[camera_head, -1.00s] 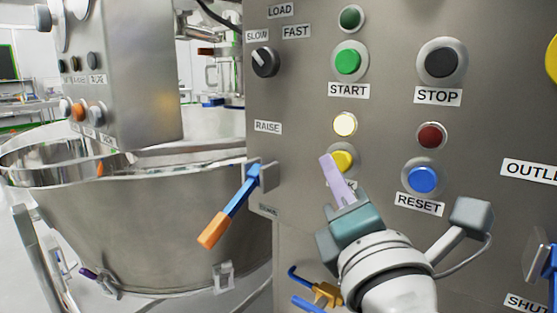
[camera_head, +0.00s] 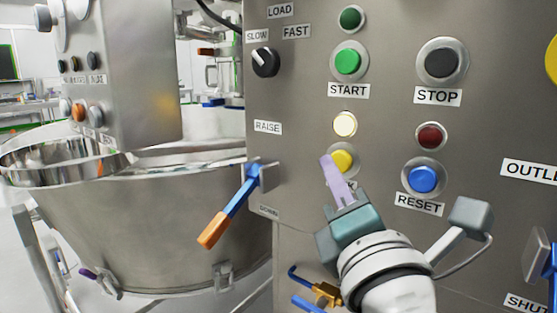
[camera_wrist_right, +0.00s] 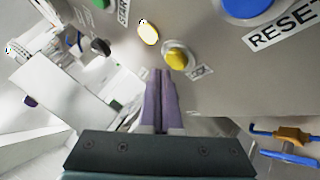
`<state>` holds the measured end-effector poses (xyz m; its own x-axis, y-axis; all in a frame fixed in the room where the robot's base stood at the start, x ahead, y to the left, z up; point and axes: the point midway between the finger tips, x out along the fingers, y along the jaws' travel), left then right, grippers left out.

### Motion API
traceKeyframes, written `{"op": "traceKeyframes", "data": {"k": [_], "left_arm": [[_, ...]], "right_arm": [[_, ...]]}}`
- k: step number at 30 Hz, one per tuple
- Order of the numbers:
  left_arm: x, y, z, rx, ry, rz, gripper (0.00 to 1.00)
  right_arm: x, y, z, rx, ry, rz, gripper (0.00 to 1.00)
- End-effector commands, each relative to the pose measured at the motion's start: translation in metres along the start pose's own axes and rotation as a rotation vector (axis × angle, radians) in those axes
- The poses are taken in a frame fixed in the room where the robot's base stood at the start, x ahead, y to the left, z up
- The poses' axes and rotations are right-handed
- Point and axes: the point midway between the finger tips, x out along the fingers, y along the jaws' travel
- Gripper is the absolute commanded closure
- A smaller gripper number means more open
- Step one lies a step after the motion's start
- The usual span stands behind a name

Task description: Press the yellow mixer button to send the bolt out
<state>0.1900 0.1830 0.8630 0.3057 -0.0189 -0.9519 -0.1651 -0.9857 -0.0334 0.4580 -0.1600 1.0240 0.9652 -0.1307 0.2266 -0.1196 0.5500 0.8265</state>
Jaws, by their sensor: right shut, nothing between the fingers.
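The yellow button (camera_head: 342,160) sits on the steel control panel (camera_head: 290,190), below a lit pale-yellow lamp (camera_head: 345,124). In the right wrist view the yellow button (camera_wrist_right: 177,59) shows just beyond and right of my fingertips. My right gripper (camera_head: 328,160) is shut and empty, with its purple fingers pointing up at the panel. Its tips overlap the left edge of the button in the head view; I cannot tell whether they touch it. The label under the button is partly hidden by the fingers. No bolt is in view. My left gripper is not in view.
A blue RESET button (camera_head: 422,180), a dark STOP button (camera_head: 442,62) and a green START button (camera_head: 348,62) are close by on the panel. A lever with an orange grip (camera_head: 213,230) sticks out at the left. A large steel bowl (camera_head: 150,235) stands behind it.

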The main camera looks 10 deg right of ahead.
Motion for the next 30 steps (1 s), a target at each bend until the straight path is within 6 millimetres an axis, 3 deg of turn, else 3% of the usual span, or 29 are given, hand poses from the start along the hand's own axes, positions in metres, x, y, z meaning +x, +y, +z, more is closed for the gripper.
{"op": "traceKeyframes", "data": {"k": [30], "left_arm": [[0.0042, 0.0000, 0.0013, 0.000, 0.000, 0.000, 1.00]], "right_arm": [[0.0060, -0.0043, 0.0043, 0.000, 0.000, 0.000, 1.00]]}}
